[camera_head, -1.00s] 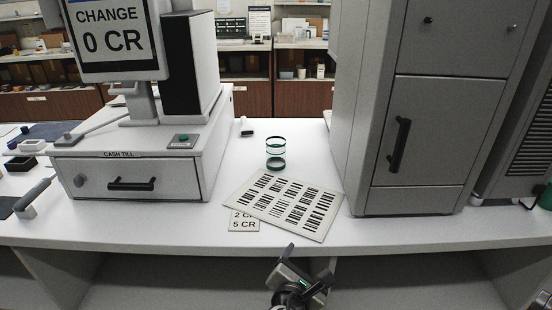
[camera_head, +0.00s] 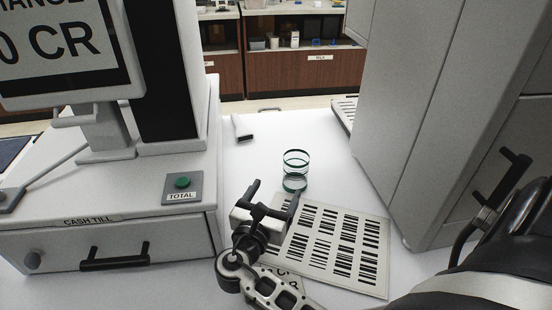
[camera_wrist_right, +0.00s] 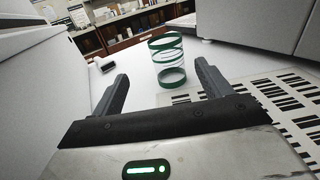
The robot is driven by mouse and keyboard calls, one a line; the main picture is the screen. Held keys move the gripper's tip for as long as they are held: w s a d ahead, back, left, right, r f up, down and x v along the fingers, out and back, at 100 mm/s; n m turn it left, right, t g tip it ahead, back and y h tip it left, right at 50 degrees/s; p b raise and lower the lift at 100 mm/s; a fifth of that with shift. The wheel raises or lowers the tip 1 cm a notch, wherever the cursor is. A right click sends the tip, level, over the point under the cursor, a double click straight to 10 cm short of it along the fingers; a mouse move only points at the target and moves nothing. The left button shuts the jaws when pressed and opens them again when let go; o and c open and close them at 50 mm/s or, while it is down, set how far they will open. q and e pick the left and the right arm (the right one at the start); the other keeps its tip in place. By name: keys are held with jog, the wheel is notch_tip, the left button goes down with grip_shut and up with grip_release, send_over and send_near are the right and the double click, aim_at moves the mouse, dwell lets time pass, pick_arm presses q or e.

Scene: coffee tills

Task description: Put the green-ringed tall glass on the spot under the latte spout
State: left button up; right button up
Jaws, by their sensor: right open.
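The green-ringed tall glass (camera_head: 295,171) stands upright on the white counter, just beyond the barcode sheet, in the head view. It also shows in the right wrist view (camera_wrist_right: 168,62), ahead of and between the fingers. My right gripper (camera_head: 273,190) is open and empty, a short way in front of the glass, its fingers pointing towards it. In the wrist view its fingertips (camera_wrist_right: 160,75) are apart with a gap before the glass. The latte spout and the spot under it cannot be made out. My left gripper is not in view.
A barcode sheet (camera_head: 336,243) lies on the counter beside my right gripper. The cash till (camera_head: 110,241) stands to the left, a tall grey machine (camera_head: 425,110) to the right. A small dark-ended item (camera_head: 243,128) lies behind.

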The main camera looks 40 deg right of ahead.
aim_at(292, 167)
jog(key=x, duration=0.4)
jog(key=shift+s+d+r+p, duration=0.2)
jog(key=shift+d+r+p, duration=0.1)
jog(key=shift+d, duration=0.3)
jog(key=x, duration=0.4)
jog(key=shift+w+f, duration=0.1)
jog(key=shift+w+d, duration=0.25)
jog(key=shift+d, duration=0.25)
jog(key=p+x, duration=0.1)
jog(key=x, duration=0.4)
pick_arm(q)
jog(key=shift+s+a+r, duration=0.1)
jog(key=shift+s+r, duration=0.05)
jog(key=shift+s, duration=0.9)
pick_arm(e)
jog(key=shift+r, duration=0.25)
jog(key=c, duration=1.5)
